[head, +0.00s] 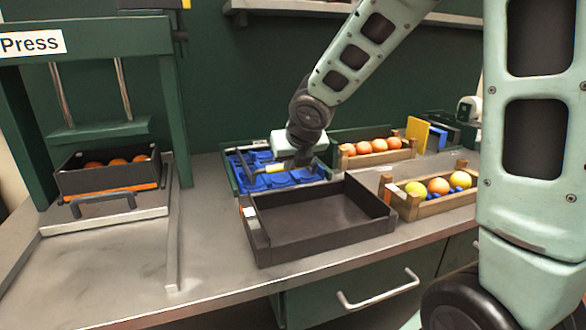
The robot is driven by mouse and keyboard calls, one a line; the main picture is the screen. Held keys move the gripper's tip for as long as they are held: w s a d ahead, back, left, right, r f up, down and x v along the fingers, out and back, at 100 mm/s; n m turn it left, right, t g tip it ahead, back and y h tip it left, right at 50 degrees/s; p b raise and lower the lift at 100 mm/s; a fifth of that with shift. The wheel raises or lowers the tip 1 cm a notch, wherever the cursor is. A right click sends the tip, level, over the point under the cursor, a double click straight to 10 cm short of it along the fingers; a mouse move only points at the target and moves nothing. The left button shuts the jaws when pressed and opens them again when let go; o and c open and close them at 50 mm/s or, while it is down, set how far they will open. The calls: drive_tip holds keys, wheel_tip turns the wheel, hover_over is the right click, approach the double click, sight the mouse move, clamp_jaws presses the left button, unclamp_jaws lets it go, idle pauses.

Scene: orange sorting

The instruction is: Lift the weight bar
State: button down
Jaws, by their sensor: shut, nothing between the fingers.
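My gripper (302,160) hangs from my arm over the right part of a tray of blue pieces (231,176), pointing down. Its fingers are dark, small and partly hard to make out; they look closed with nothing held. A short bar with a yellowish part (268,169) shows just left of the fingers, over the blue pieces. I cannot tell whether this is the weight bar, or whether it touches the gripper. The green press (82,38) stands at the left, with its plate (100,131) raised above a dark box (75,183) of oranges.
An empty dark tray (262,235) sits in front of my gripper. Wooden crates of fruit stand at the right (432,209) and behind (345,161). A yellow panel (417,132) stands at the back right. The counter (215,250) left of the empty tray is clear.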

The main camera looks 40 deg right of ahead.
drive_tip(key=b+x, duration=0.2)
drive_tip(key=x, duration=0.3)
drive_tip(key=shift+w, duration=0.1)
drive_tip(key=shift+r, duration=0.1)
drive_tip(key=r+p, duration=0.1)
drive_tip(key=p, duration=0.2)
drive_tip(key=shift+r+g, duration=0.1)
drive_tip(key=shift+g, duration=0.2)
drive_tip(key=shift+p, duration=0.7)
